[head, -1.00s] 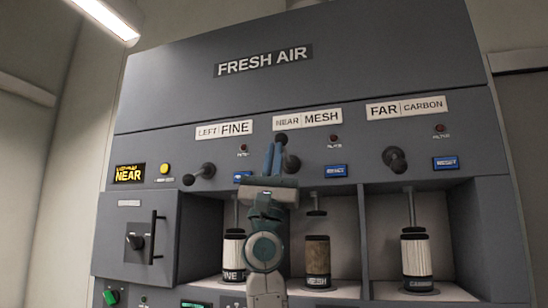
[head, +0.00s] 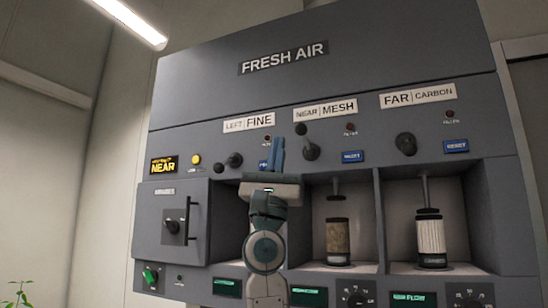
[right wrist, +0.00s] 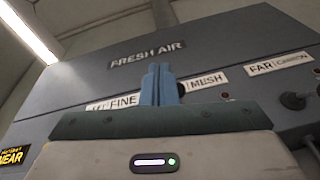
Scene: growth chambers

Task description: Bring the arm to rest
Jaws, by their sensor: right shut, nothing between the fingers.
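My right gripper (head: 277,155) is raised in front of the grey FRESH AIR cabinet (head: 300,95), its blue fingers pointing up and together, with nothing between them. In the right wrist view the shut fingers (right wrist: 159,85) stand in front of the LEFT FINE and NEAR MESH labels. In the head view they overlap the panel between the left lever (head: 232,160) and the middle lever (head: 311,151); I cannot tell the gap to the panel. My arm hides most of the left bay. My left gripper does not show.
A brown mesh filter (head: 338,240) stands in the middle bay and a white carbon filter (head: 430,237) in the right bay. A green plant (head: 20,294) shows at lower left.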

